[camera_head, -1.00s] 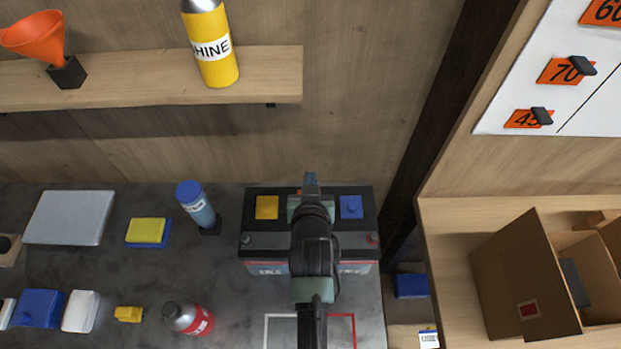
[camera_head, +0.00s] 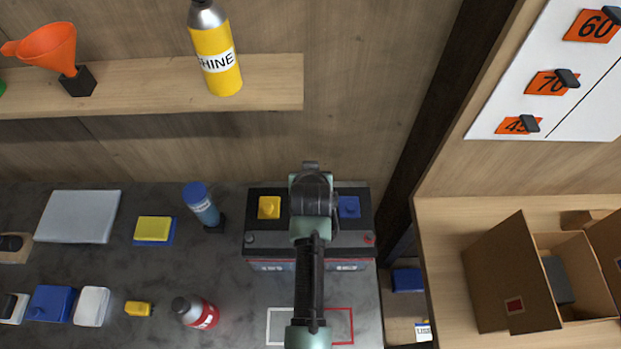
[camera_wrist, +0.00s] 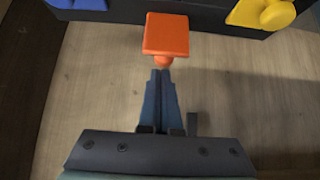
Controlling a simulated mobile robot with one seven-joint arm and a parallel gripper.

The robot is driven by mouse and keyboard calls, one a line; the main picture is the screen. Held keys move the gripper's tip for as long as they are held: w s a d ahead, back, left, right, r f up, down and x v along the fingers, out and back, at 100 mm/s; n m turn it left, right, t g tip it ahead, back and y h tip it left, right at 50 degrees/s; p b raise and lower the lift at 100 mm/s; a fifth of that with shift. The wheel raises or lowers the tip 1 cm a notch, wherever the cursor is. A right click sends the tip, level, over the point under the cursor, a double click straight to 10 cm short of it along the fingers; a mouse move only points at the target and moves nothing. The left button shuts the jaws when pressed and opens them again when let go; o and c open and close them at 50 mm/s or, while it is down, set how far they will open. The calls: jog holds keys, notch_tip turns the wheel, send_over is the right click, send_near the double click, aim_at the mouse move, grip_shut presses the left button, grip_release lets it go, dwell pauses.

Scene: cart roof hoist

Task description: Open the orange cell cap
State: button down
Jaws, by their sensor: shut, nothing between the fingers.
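The orange cap (camera_wrist: 166,35) shows in the wrist view as a square plate, its round knob towards my fingers. It juts past the battery's dark edge and looks tilted up, unlike the flat yellow cap (camera_wrist: 262,12). The blue cap (camera_wrist: 80,3) is on its other side. My gripper (camera_wrist: 162,73) is shut and empty, its tips just below the orange knob; I cannot tell if they touch. In the head view, the battery (camera_head: 262,240) stands against the back wall with its yellow cap (camera_head: 269,207) and blue cap (camera_head: 349,207); my arm hides the orange cap.
A blue bottle (camera_head: 201,205) stands left of the battery, and a red bottle (camera_head: 195,312) is in front. A shelf (camera_head: 150,85) overhangs the bench at left. A dark post (camera_head: 425,120) and an open carton (camera_head: 510,280) are at right.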

jog(key=shift+w+f+g, duration=0.2)
jog(key=shift+w+g, duration=0.6)
jog(key=shift+g, duration=0.2)
jog(key=shift+w+f, duration=0.3)
jog(key=shift+w, duration=0.1)
jog(key=shift+b, duration=0.3)
dwell(0.7)
